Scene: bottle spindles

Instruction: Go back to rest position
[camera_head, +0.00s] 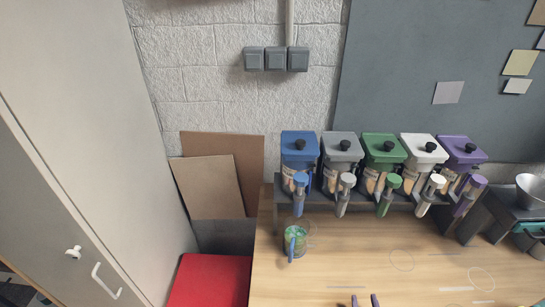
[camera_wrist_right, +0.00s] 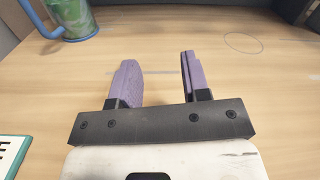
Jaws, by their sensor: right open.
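My right gripper (camera_head: 365,300) shows only by its purple fingertips at the bottom edge of the head view. In the right wrist view my right gripper (camera_wrist_right: 158,75) is open, with two purple fingers apart and nothing between them. It is above the wooden table (camera_head: 400,262). A green mug with a blue handle (camera_head: 297,240) stands on the table below the blue dispenser, apart from the gripper. The mug (camera_wrist_right: 72,14) also shows at the upper left of the wrist view, beyond the fingers. My left gripper is not in view.
Several bottle dispensers, such as the blue one (camera_head: 299,148) and the purple one (camera_head: 461,152), stand in a rack along the wall. A metal bowl (camera_head: 532,190) sits on a scale at the right. A red seat (camera_head: 210,280) is left of the table. The table's middle is clear.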

